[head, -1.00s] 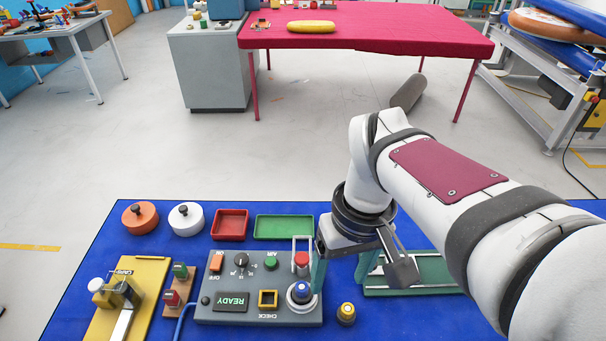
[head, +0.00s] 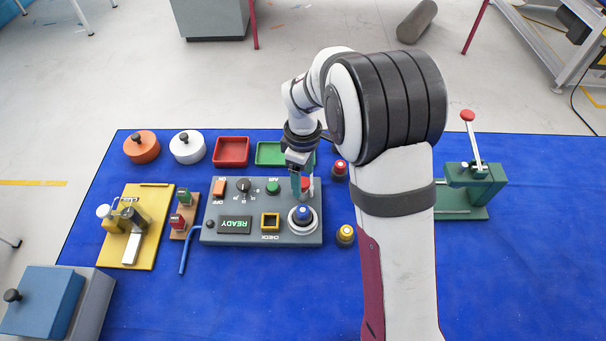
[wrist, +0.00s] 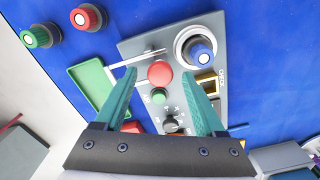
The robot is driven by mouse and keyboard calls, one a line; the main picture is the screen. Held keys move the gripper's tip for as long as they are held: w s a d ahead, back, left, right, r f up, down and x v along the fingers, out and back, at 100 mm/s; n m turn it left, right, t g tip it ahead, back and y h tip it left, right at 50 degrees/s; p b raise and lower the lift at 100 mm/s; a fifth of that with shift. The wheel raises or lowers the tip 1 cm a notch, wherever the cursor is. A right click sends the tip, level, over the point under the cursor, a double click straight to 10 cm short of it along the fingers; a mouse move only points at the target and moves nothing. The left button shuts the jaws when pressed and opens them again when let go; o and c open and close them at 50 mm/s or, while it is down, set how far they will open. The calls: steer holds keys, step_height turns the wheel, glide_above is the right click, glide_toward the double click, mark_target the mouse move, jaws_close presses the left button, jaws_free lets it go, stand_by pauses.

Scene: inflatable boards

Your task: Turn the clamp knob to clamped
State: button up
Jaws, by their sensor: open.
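The grey control panel (head: 212,238) lies on the blue table cover. It carries a black rotary knob (head: 243,186) with marks around it, also in the wrist view (wrist: 172,123), and a blue knob (head: 302,212) in a pale ring, also in the wrist view (wrist: 201,54). I cannot read which one is the clamp knob. My gripper (head: 301,193) is above the panel's right rear part. In the wrist view my gripper (wrist: 160,76) is open and empty, its teal fingers apart on either side of the red button (wrist: 160,72).
A pale guard bar (wrist: 138,60) stands beside the red button. A green button (head: 273,187), orange switch (head: 220,190) and READY display (head: 235,225) share the panel. Loose red (head: 340,170) and yellow (head: 345,235) knobs stand to its right. A green press (head: 475,185) is farther right.

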steer(key=shift+f, duration=0.35)
jaws_close()
